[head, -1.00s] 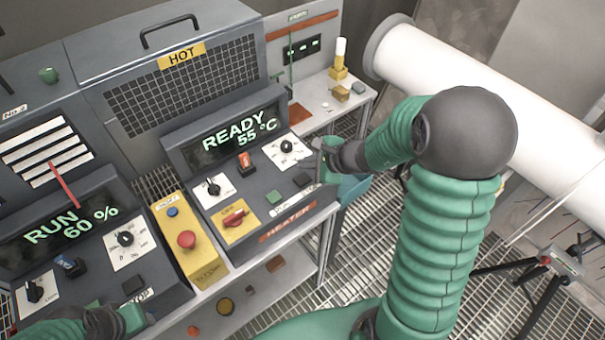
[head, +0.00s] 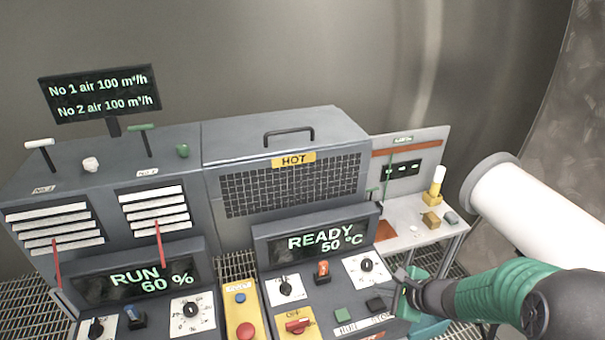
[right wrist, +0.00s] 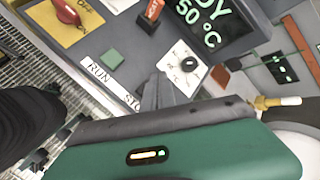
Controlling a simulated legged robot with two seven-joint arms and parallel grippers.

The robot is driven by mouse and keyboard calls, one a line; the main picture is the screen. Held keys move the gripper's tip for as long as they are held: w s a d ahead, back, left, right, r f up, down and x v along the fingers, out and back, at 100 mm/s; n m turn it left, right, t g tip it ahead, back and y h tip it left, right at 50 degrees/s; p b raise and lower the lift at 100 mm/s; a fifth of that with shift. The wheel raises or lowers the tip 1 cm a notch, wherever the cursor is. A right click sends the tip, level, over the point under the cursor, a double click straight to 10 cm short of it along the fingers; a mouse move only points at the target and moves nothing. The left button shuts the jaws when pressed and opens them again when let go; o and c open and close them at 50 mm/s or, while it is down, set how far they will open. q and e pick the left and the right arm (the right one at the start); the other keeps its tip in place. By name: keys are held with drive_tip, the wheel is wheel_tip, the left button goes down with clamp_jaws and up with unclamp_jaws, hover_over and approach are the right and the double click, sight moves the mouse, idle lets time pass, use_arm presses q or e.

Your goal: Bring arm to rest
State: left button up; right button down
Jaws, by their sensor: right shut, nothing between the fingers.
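My right arm (head: 500,290) is green and dark grey and comes in from the lower right in the head view. Its gripper (head: 402,286) is beside the right front corner of the heater panel (head: 325,318), near the black stop button (head: 376,303). The gripper is shut and empty. In the right wrist view its dark fingers (right wrist: 157,92) show in front of the panel, near the temperature dial (right wrist: 187,84). I cannot tell whether they touch the panel. The heater display (head: 324,242) reads READY 50 °C. My left gripper is out of the head view.
A blower panel (head: 135,283) reading RUN 60 % stands on the left. A yellow box with a red button (head: 246,330) is between the panels. A side bench (head: 405,213) holds small yellow parts. A white pipe (head: 520,205) runs behind my right arm.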

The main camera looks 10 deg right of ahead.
drive_tip(key=s+a+f+n+g+b, duration=0.1)
drive_tip(key=a+n, duration=0.1)
drive_tip(key=s+a+f+n+g+b, duration=0.1)
drive_tip(key=s+a+f+n, duration=0.1)
drive_tip(key=s+a+f+n+g, duration=0.1)
drive_tip(key=a+f+n, duration=0.1)
drive_tip(key=a, duration=0.1)
drive_tip(key=shift+s+y+b, duration=0.4)
drive_tip(key=s+a+f+n+g+h+b, duration=0.1)
drive_tip(key=s+a+f+n+b, duration=0.1)
drive_tip(key=n, duration=0.6)
drive_tip(key=s+a+f+n+g+h+b, duration=0.2)
drive_tip(key=s+f+n+b, duration=0.1)
drive_tip(key=s+n, duration=0.4)
drive_tip(key=shift+s+f+n+h, duration=0.3)
drive_tip(key=shift+f+n, duration=0.25)
drive_tip(key=shift+n, duration=0.45)
drive_tip(key=shift+d, duration=0.1)
drive_tip(key=shift+a, duration=0.25)
drive_tip(key=c, duration=2.1)
unclamp_jaws()
drive_tip(key=shift+d, duration=0.15)
